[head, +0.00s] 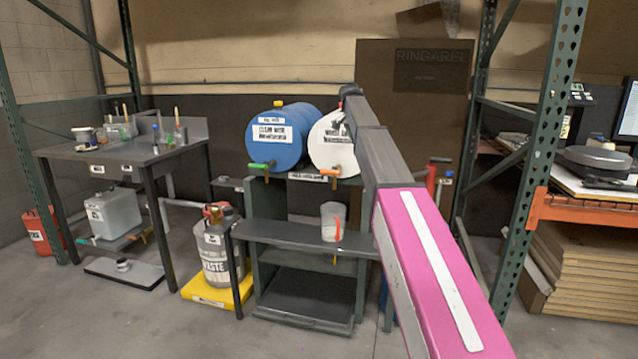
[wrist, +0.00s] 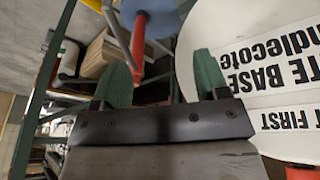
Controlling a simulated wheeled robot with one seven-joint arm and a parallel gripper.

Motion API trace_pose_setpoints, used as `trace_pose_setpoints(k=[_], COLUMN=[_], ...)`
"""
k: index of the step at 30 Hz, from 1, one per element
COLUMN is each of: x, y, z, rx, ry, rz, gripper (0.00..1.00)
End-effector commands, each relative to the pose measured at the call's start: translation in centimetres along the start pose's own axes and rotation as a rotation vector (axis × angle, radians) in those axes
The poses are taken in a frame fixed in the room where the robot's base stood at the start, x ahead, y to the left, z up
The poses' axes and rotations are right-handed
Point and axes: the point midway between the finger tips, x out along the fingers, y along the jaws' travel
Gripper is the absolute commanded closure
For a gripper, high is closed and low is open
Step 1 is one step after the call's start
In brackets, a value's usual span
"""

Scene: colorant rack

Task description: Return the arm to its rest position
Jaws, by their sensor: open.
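My gripper (wrist: 163,82) shows in the wrist view with its two green fingers spread and nothing between them. It is close to the white drum (wrist: 270,60), whose black lettering fills the right side of that view; I cannot tell whether they touch. In the head view my arm reaches forward from the lower right, and its far end is in front of or beside the white drum (head: 325,146). The gripper itself is not clearly visible there. The arm covers the drum's right part.
A blue drum (head: 278,142) lies left of the white one. A clear cup (head: 333,228) stands on the shelf (head: 290,236) below. A bench (head: 120,155) with bottles is at left. A green rack post (head: 540,150) rises right of my arm. Floor in front is clear.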

Motion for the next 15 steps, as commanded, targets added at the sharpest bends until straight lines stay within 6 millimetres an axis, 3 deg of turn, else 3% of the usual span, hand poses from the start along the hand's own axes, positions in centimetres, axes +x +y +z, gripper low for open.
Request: trace_pose_setpoints(k=[1,6,15], x=[3.2,11.8,24.2], y=[1.5,4.4,10.8], z=[2.3,7.8,18.2], rx=[-0.035,-0.162,-0.371], ry=[-0.013,-0.052,-0.121], rz=[0.001,-0.014,-0.055], gripper=[0.32,0.32,0.32])
